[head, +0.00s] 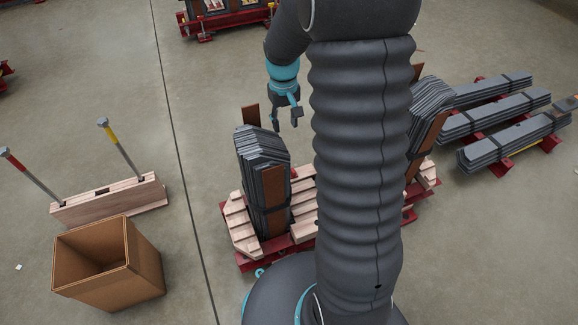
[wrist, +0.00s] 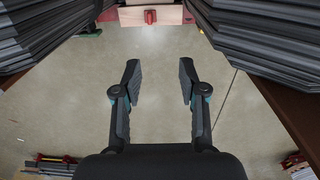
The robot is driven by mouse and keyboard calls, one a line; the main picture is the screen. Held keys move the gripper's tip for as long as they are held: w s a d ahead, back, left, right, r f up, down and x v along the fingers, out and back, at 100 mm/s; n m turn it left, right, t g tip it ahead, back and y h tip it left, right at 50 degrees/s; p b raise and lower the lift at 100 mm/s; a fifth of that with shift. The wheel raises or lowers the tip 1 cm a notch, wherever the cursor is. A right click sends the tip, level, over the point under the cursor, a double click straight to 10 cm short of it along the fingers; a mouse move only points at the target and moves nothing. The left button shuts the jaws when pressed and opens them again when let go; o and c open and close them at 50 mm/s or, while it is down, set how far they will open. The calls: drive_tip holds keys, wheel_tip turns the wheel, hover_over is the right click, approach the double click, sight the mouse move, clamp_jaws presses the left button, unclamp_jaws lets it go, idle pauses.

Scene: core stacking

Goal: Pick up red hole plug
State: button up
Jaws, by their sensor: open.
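My gripper (head: 287,122) is open and empty, pointing down, just beyond and right of the top of a grey sheet stack in the head view. In the wrist view my gripper (wrist: 159,70) has its two fingers spread with only floor between them. A rod with a red band (head: 14,160) and grey tip leans out of a wooden stand (head: 105,203) at the left, far from my gripper. In the wrist view a small red piece (wrist: 150,16) shows against a pale wooden block at the top edge. I cannot tell which red item is the hole plug.
A yellow-banded rod (head: 110,133) stands in the same stand. An open cardboard box (head: 130,268) is in front of it. Tall grey sheet stacks (head: 248,170) on a red and wooden pallet flank my arm. More grey bundles (head: 500,115) lie at right.

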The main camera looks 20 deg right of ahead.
drive_tip(key=g+b, duration=0.1)
approach(293, 170)
wheel_tip(293, 170, down, 3)
drive_tip(key=shift+w+f+b, duration=0.1)
drive_tip(key=shift+w+b, duration=0.05)
drive_tip(key=shift+b, duration=0.4)
drive_tip(key=shift+s+d+f+b, duration=0.1)
drive_tip(key=shift+s+f+b, duration=0.1)
drive_tip(key=shift+f, duration=0.85)
drive_tip(key=shift+s+f+b, duration=0.15)
drive_tip(key=shift+f, duration=0.85)
drive_tip(key=shift+s+d+f+b, duration=0.1)
drive_tip(key=shift+s+f+b, duration=0.1)
drive_tip(key=shift+f, duration=0.85)
clamp_jaws()
